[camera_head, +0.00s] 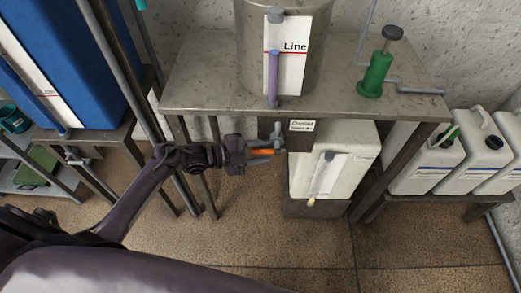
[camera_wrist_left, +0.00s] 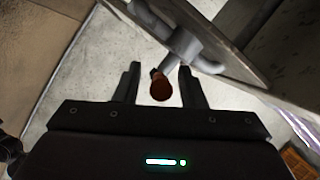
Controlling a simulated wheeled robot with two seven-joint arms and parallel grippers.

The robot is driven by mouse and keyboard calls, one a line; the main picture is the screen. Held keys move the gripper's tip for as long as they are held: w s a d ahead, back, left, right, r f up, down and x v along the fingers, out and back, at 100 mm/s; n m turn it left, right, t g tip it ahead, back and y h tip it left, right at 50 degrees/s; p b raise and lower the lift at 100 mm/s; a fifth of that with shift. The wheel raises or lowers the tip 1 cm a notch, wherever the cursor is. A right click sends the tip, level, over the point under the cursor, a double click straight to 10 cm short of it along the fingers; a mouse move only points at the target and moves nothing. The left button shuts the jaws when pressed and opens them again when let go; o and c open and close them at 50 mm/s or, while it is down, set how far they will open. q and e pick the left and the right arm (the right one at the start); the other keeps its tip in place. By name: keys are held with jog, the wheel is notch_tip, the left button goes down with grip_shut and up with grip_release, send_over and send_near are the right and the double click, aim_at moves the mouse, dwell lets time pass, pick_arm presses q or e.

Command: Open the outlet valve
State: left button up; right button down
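The outlet valve (camera_head: 278,133) is a grey fitting under the front edge of the metal table, with an orange lever (camera_head: 263,152). In the left wrist view the grey valve (camera_wrist_left: 185,43) is ahead of the fingers, and the lever's rounded brown-orange end (camera_wrist_left: 160,88) points toward the camera. My left gripper (camera_head: 256,151) is at the lever, coming from the left. In the left wrist view its two fingers (camera_wrist_left: 160,70) are apart, with the lever end between them and gaps on both sides. I cannot tell whether either finger touches the valve. My right gripper is not in view.
A metal table (camera_head: 205,85) carries a steel tank (camera_head: 250,45) and a green pump (camera_head: 376,72). A white container (camera_head: 355,150) stands below, right of the valve. White jugs (camera_head: 428,155) stand at right. A blue tank (camera_head: 85,65) is at left. The floor in front is clear.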

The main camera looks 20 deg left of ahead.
pick_arm(q)
jog(key=c, duration=0.4)
grip_shut()
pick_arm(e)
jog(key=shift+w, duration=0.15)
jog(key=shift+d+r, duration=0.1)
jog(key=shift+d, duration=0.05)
